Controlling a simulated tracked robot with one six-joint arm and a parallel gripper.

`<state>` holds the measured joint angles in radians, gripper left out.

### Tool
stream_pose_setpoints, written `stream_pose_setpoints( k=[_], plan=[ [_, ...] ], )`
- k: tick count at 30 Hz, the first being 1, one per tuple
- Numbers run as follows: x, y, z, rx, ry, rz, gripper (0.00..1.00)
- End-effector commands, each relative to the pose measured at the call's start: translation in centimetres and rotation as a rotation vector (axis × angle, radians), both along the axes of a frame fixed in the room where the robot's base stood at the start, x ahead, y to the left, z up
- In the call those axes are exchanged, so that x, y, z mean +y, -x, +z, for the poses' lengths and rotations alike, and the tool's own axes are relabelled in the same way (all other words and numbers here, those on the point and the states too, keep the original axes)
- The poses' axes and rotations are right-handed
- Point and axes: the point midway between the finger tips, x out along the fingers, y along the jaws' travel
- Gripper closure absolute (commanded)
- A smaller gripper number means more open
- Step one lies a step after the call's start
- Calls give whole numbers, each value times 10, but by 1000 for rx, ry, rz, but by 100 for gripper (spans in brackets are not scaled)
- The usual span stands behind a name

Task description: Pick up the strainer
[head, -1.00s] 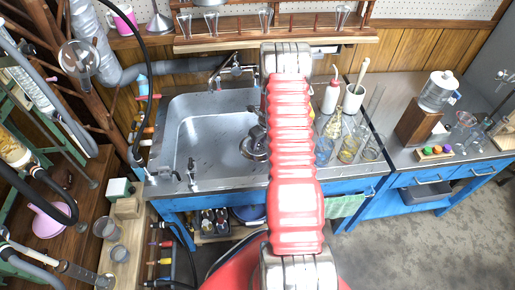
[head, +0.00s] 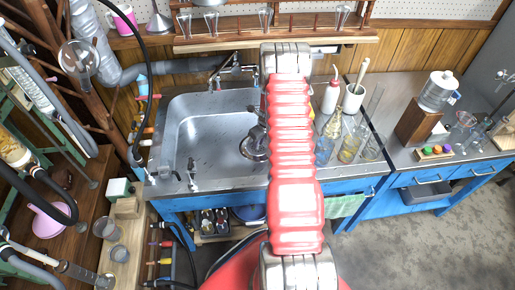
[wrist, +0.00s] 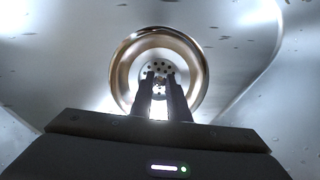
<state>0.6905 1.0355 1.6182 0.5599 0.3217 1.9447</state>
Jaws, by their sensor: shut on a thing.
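The strainer is a round metal basket with a wide shiny rim and a perforated bottom. It shows in the wrist view (wrist: 119,75) straight ahead of my gripper (wrist: 160,77). The two dark fingers reach into the middle of the basket and are shut on its centre, whose exact grip point they hide. In the head view the strainer (head: 249,146) shows at the right part of the sink (head: 195,130), partly hidden by my red arm. I cannot tell how far it is above the drain.
A faucet (head: 232,72) stands at the sink's back edge. Right of my arm, a white bottle (head: 331,97), a white cup (head: 352,98) and several glass vessels stand on the counter. A wooden shelf (head: 275,40) with glassware hangs behind. The sink's left part is empty.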

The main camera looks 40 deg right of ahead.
Motion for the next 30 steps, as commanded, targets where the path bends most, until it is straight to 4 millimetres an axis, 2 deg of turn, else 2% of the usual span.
stream_pose_setpoints(
  k=[3, 17, 23, 30],
  plan=[
    [0, 0, 0, 0, 0, 0, 100],
    [0, -1, 6, -1, 0, 0, 100],
    [-1, -2, 26, -3, 2, 1, 100],
    [0, -2, 70, -4, 3, 1, 100]
  ],
)
